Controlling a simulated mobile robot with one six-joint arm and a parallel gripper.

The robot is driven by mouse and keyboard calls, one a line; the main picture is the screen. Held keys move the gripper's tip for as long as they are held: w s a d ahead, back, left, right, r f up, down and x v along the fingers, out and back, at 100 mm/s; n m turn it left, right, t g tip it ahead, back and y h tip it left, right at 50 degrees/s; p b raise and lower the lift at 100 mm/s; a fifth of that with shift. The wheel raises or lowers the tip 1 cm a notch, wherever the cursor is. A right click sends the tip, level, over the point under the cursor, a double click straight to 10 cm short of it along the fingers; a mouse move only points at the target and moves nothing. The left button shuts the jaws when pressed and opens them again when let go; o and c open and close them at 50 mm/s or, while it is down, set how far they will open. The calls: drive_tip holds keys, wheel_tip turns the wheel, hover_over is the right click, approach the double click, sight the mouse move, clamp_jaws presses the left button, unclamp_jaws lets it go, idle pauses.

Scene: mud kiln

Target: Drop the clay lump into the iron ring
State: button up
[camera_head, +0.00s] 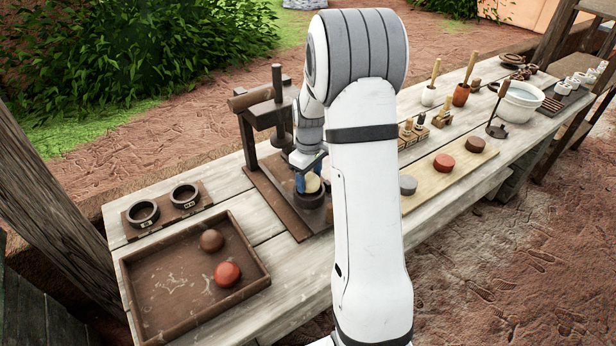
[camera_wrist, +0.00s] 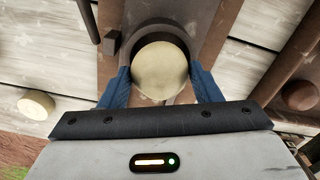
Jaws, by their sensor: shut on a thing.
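The clay lump, pale cream and rounded (camera_head: 312,184), is between the blue fingers of my gripper (camera_head: 308,183). In the wrist view the lump (camera_wrist: 160,70) fills the space between both fingertips (camera_wrist: 161,88), and my gripper is shut on it. The dark iron ring (camera_head: 308,202) sits on the brown base under the press, directly below the lump. In the wrist view its dark rim (camera_wrist: 150,28) shows behind the lump, which hides most of the opening. I cannot tell how much height separates lump and ring.
The press (camera_head: 273,108) stands close behind my gripper. A tray (camera_head: 152,309) with a brown and a red ball and a rack (camera_head: 168,219) with two small rings lie to the left. A board with discs (camera_head: 446,176), tools and a white basin (camera_head: 520,98) lie to the right.

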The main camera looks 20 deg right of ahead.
drive_tip(key=shift+f+b, duration=0.6)
drive_tip(key=shift+f, duration=0.25)
idle(0.6)
idle(0.4)
drive_tip(key=o, duration=1.2)
drive_tip(key=shift+r, duration=0.1)
